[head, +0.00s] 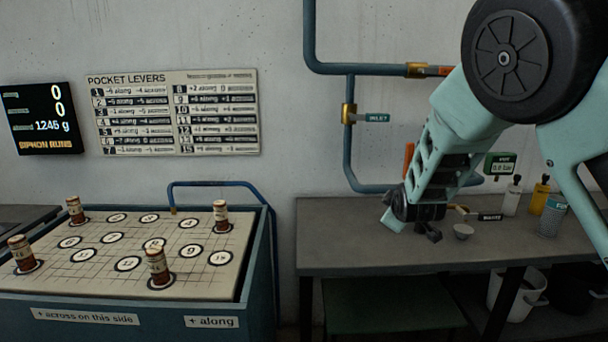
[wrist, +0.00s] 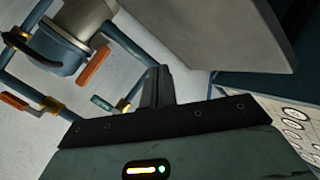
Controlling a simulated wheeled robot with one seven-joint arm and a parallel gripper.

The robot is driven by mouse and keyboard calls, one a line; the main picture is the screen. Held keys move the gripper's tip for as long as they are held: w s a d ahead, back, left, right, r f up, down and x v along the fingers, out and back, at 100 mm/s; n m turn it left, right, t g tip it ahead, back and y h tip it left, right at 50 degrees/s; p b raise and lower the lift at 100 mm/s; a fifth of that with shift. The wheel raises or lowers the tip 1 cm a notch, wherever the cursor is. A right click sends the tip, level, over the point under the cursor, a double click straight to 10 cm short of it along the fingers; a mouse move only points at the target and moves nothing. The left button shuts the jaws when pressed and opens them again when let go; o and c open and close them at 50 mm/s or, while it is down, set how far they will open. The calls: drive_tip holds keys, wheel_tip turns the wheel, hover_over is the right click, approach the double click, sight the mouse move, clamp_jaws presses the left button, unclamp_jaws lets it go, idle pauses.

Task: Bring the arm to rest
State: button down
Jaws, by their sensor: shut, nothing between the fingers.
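My arm reaches in from the upper right of the head view, bent downward over the grey workbench (head: 340,240). My gripper (head: 432,234) is at its lower end, small and dark, over the bench near a small grey bowl (head: 463,231). Whether it touches anything is hard to tell. In the wrist view my gripper (wrist: 157,86) shows its dark fingers together, with nothing between them. The wrist view is tilted, with pipes and a vessel at left.
A board table (head: 120,280) with numbered circles and several brown-and-white cylinders stands at left. Blue pipes (head: 348,160) with an orange-handled valve run on the wall behind the arm. Bottles (head: 512,197) and a mesh cup (head: 551,216) stand at the bench's right. A gap separates board and bench.

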drive_tip(key=s+a+m+g+y, duration=0.1)
drive_tip(key=s+a+g+y, duration=0.15)
drive_tip(key=s+a, duration=0.6)
drive_tip(key=s+a+m+g+y, duration=0.15)
drive_tip(key=s+a+g, duration=0.25)
drive_tip(key=s, duration=1)
drive_tip(key=s+d+r+g+h+p, duration=0.1)
drive_tip(key=s+g, duration=0.4)
drive_tip(key=s, duration=1.7)
drive_tip(key=shift+s+d+r+h, duration=0.15)
drive_tip(key=shift+s+d+h, duration=0.25)
drive_tip(key=shift+d, duration=0.15)
